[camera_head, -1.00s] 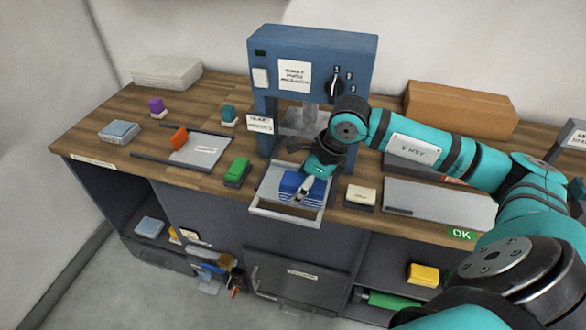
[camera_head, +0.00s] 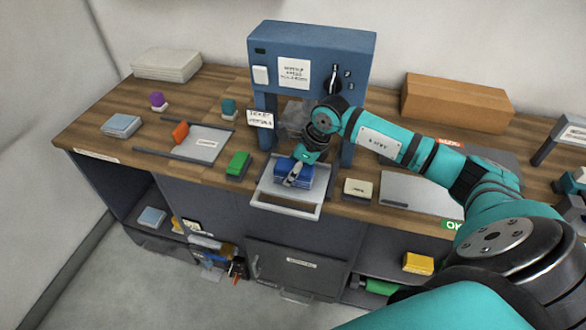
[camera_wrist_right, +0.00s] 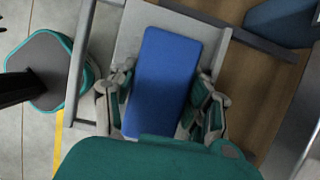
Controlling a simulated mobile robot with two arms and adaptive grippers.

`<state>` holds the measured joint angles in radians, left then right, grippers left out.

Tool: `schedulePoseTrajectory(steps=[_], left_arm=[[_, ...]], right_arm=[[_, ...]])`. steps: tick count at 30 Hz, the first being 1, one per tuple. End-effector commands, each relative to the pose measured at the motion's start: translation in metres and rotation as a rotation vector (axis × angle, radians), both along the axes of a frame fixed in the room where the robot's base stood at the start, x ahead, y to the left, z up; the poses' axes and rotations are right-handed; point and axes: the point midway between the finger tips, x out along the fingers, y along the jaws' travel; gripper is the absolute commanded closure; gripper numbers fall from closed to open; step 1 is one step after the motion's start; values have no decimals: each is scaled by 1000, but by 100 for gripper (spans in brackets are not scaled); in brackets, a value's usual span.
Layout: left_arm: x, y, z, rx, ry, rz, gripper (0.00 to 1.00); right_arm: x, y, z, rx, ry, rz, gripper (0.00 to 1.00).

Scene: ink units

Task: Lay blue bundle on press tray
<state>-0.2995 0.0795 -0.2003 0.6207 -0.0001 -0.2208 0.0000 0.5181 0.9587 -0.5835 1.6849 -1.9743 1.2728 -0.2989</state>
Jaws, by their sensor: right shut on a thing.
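The blue bundle (camera_head: 297,178) is over the press tray (camera_head: 285,207), a grey pulled-out tray below the blue press (camera_head: 310,55). The bundle looks low on the tray plate, but I cannot tell whether it touches it. My right gripper (camera_head: 295,174) is shut on the bundle from above. In the right wrist view the bundle (camera_wrist_right: 165,80) is a flat blue block between the two fingers, with the tray (camera_wrist_right: 130,45) behind it. My left gripper is not in view.
A green block (camera_head: 237,165) stands left of the tray and a cream block (camera_head: 357,188) right of it. A grey plate (camera_head: 205,143) with an orange piece lies further left. A cardboard box (camera_head: 457,102) stands at the back right.

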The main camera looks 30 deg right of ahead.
Motion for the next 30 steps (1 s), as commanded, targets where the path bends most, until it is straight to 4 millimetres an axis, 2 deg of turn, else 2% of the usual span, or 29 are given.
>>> schedulePoseTrajectory(steps=[2,3,8,18,20,23,30], left_arm=[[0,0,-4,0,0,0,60],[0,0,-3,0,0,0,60],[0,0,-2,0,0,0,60],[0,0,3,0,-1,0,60],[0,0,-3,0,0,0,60],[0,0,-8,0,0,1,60],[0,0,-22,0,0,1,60]], right_arm=[[0,0,-3,1,-1,0,88],[0,0,-3,0,0,0,49],[0,0,-2,0,0,0,28],[0,0,3,0,0,-1,28],[-1,-3,6,-1,-3,-1,28],[-6,-8,21,-4,-4,-2,28],[-22,-20,69,-5,-4,-1,28]])
